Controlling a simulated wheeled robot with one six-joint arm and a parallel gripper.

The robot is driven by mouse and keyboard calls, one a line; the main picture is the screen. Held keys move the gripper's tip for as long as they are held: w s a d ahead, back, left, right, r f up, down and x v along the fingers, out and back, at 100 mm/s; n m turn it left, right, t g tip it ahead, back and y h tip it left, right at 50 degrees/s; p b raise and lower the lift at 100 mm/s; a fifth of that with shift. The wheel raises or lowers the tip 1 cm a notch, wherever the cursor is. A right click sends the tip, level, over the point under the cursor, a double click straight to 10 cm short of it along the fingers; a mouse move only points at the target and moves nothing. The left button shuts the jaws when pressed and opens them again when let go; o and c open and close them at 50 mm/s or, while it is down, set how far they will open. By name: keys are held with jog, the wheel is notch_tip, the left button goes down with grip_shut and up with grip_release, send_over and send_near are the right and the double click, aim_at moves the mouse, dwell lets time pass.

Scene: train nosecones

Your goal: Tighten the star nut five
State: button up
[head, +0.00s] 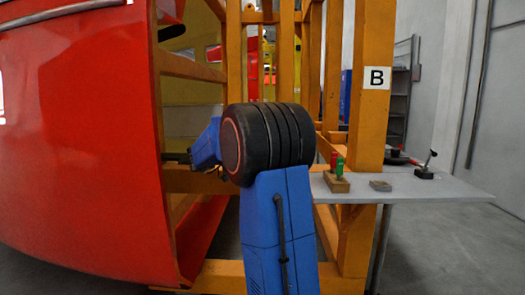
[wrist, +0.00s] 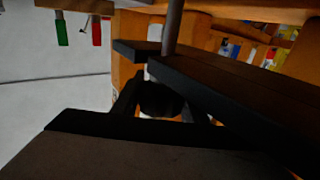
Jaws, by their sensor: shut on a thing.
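My gripper (wrist: 150,82) is shut on a dark, rounded knob, which I take to be the star nut (wrist: 160,99), seen between the black fingers in the wrist view. A grey rod (wrist: 172,28) runs from the top of that view down to the fingers. In the head view, my gripper (head: 178,157) reaches left past the right edge of the red nosecone (head: 80,130). My blue and black arm hides part of it there, and the nut cannot be made out. No number on the nut is readable.
An orange frame (head: 368,120) with a "B" sign (head: 377,78) stands behind my arm. At right, a grey table (head: 440,184) holds a wooden block (head: 336,182) with red and green handled tools, a small grey piece (head: 380,186) and a black stand (head: 425,172).

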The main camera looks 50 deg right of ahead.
jog(key=shift+r, duration=0.1)
dwell(0.3)
jog(key=o, duration=1)
jog(key=shift+o, duration=0.2)
jog(key=v, duration=1.2)
